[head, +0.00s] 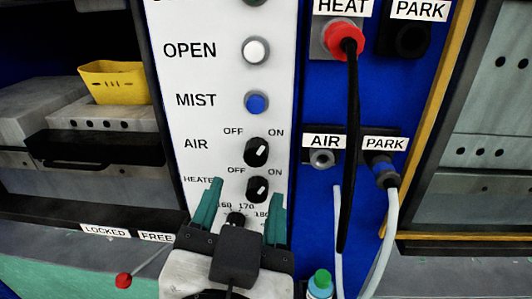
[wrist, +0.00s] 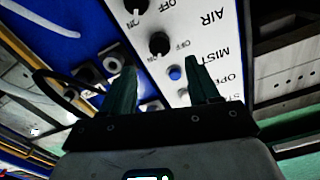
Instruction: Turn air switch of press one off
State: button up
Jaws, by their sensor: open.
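The air switch (head: 256,151) is a black rotary knob on the white panel (head: 215,75), beside the word AIR, with OFF at its upper left and ON at its upper right. Its white mark seems to lean toward ON. The heater knob (head: 257,189) is just below it. My gripper (head: 246,189) is open and empty, its two green fingers pointing up at the panel, with tips around the heater knob's height in the head view. In the wrist view, the panel is upside down and the air switch (wrist: 159,43) shows beyond the gap between the fingers (wrist: 163,62), apart from them.
A blue mist button (head: 256,103) and a white open button (head: 256,50) sit above. A temperature dial (head: 235,218) is below, partly behind my gripper. To the right, a black cable hangs from the red heat plug (head: 343,40). A yellow container (head: 112,81) is at left.

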aim_at(255, 160)
jog(key=w+p, duration=0.1)
jog(key=w, duration=0.7)
jog(key=shift+w+d, duration=0.15)
jog(key=shift+w, duration=0.15)
jog(key=c, duration=1)
jog(key=shift+c, duration=0.2)
jog(key=shift+n+p, duration=0.3)
jog(key=shift+p, duration=0.15)
jog(key=n+p, duration=0.3)
jog(key=n, duration=0.2)
jog(key=shift+d+r+n, duration=0.1)
jog(key=shift+n, duration=0.2)
jog(key=n+p, duration=0.3)
jog(key=n, duration=0.2)
jog(key=shift+n, duration=0.3)
